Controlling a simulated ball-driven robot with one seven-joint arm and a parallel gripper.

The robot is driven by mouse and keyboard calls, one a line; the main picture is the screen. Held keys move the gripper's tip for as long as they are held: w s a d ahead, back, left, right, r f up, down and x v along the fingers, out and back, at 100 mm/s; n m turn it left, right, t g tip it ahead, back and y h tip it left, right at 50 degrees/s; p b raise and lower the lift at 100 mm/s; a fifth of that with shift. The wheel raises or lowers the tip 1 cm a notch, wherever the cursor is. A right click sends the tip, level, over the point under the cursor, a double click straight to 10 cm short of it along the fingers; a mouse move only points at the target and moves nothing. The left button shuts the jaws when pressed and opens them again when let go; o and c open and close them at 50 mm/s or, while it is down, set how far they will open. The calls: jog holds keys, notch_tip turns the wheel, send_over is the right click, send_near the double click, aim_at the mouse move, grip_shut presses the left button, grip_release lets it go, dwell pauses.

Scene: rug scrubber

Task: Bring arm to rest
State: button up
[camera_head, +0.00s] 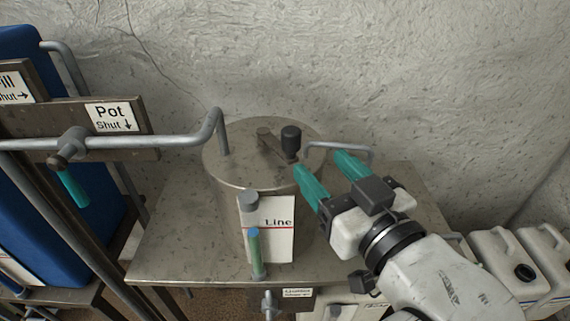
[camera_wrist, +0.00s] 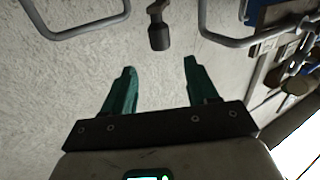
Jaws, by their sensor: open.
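My arm comes in from the lower right in the head view, and my gripper (camera_head: 322,172) has two teal fingers spread apart with nothing between them. It appears at the right side of the metal pot (camera_head: 232,180), close to the pot's lid. A crank with a dark knob (camera_head: 291,141) stands on the lid, just beyond the left finger in the picture. In the wrist view my gripper (camera_wrist: 160,75) is open and empty, and the dark knob (camera_wrist: 159,37) shows past the fingertips. Whether a finger touches the pot cannot be told.
The pot stands on a metal table (camera_head: 165,245) against a rough wall. A grey pipe (camera_head: 185,141) runs to the lid from the left, by a "Pot Shut" sign (camera_head: 110,117). A "Line" sign (camera_head: 278,222) is in front. White jugs (camera_head: 500,255) stand at right.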

jog(key=s+d+f+m+g+h, duration=0.1)
jog(key=s+d+f+g+h, duration=0.15)
jog(key=f, duration=0.45)
jog(key=s+d+f+m+g+h, duration=0.15)
jog(key=d+f, duration=0.25)
jog(key=f, duration=0.4)
jog(key=s+d+f+m+g+h, duration=0.1)
jog(key=d+f+g, duration=0.2)
jog(key=f, duration=0.4)
jog(key=s+d+f+m+g+h, duration=0.1)
jog(key=s+d+f+g, duration=0.3)
jog(key=s+f, duration=0.4)
jog(key=s+d+f+m+g+h, duration=0.1)
jog(key=s+d+f+g, duration=0.3)
jog(key=s+f, duration=0.5)
jog(key=s+d, duration=0.2)
jog(key=s, duration=0.1)
jog(key=shift+d+g, duration=0.15)
jog(key=shift+g, duration=0.15)
